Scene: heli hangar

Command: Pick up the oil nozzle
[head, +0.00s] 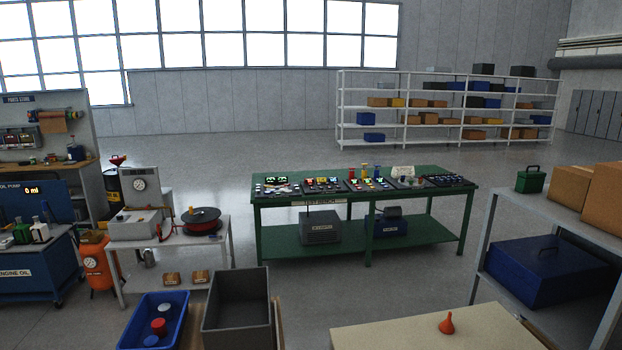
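I cannot clearly make out an oil nozzle. The oil pump (22,194), a blue cabinet with a lit display reading about "0 ml", stands at the far left, cut by the picture edge. Its lower part carries an "ENGINE OIL" label (18,272). White and green bottles stand on its ledge, one a white bottle (40,232). A small red and dark item (160,232) is at the front edge of the grey bench, too small to name. My gripper is not in view.
A grey bench (190,250) with a hose reel (202,219) stands right of an orange tank (97,266). A blue bin (135,335) and grey bin (236,330) are in front. A green test bench (395,174) is mid-room. A pale tabletop (400,335) bears an orange funnel (446,323).

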